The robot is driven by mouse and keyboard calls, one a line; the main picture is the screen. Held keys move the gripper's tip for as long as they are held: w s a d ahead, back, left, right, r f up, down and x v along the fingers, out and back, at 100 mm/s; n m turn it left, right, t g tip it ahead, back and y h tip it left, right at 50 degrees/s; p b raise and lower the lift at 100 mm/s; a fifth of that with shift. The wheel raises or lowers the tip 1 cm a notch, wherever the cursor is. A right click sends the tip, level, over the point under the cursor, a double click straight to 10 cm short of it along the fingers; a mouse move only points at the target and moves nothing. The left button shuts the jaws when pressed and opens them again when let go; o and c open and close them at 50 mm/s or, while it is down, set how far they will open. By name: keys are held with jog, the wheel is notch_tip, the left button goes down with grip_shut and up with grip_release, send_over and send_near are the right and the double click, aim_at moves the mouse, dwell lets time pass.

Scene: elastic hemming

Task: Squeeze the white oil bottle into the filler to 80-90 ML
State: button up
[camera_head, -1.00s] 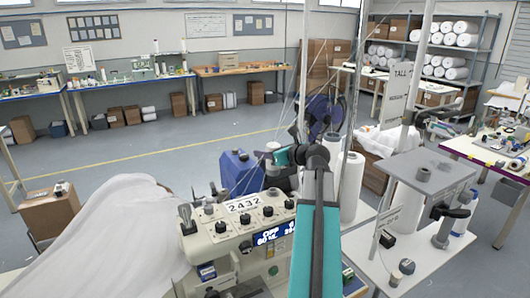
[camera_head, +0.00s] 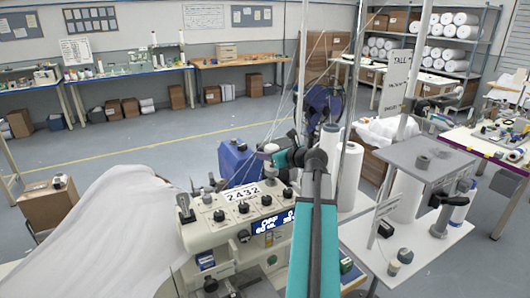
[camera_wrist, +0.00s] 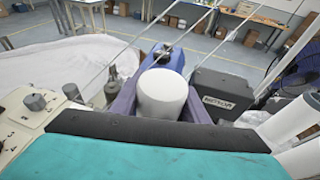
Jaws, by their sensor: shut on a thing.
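The white oil bottle (camera_wrist: 162,94) is between the dark purple fingers of my gripper (camera_wrist: 160,108) in the wrist view. My gripper is shut on it. Only its rounded white end shows clearly; its nozzle is hidden. In the head view my gripper (camera_head: 276,158) is above the back of the cream sewing machine (camera_head: 225,240), mostly behind my arm, and a small white part of the bottle (camera_head: 270,148) shows there. The machine's blue display (camera_head: 270,225) shows OFF and an ML figure, too small and partly covered to read surely. The filler opening cannot be made out.
White cloth (camera_head: 105,240) covers the left side. A blue container (camera_head: 240,165) stands behind the machine. White thread cones (camera_head: 348,178) and thin poles stand right of my arm. A grey raised stand (camera_head: 420,158) is further right.

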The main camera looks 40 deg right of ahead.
dwell(0.3)
jog(key=shift+o, duration=1.2)
jog(key=c, duration=0.6)
jog(key=shift+c, duration=0.2)
